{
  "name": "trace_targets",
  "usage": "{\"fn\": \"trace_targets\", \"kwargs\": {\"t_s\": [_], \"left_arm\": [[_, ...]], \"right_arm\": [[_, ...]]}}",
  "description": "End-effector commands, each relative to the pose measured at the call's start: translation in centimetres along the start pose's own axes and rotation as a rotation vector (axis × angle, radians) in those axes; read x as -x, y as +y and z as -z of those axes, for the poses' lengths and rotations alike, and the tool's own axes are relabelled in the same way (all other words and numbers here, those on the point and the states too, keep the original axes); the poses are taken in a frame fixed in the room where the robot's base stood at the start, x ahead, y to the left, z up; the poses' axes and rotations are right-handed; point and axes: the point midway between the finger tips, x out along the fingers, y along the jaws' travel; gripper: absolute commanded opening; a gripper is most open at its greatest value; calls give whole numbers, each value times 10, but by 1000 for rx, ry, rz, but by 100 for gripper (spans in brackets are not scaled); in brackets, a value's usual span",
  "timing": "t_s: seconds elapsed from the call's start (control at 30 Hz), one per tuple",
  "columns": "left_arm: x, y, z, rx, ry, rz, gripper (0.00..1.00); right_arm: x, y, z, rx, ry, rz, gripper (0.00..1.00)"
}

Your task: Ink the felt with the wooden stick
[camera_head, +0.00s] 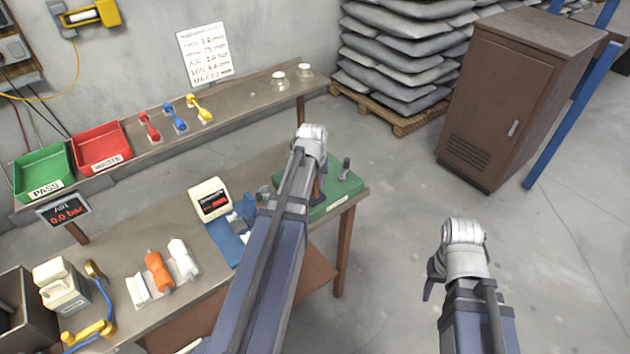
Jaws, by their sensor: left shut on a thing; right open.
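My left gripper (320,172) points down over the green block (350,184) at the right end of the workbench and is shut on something. A brown piece (318,190) shows below its wrist and looks like the wooden stick; its lower end is hidden by my arm. A small dark upright peg (345,167) stands on the green block to the right of the gripper. I cannot make out the felt for sure; my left forearm covers part of the bench. My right gripper (431,283) is open and empty over the bare floor, right of the bench.
Green (44,174) and red (100,147) trays sit on the back shelf.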

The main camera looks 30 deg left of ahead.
Motion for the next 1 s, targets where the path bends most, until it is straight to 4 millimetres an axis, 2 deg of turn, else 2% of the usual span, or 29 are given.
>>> {"fn": "trace_targets", "kwargs": {"t_s": [0.8,1.0], "left_arm": [[62,0,18,0,3,0,0],[66,0,19,0,3,0,0]], "right_arm": [[64,6,-4,-3,0,1,50],[69,6,-4,-5,0,1,50]]}}
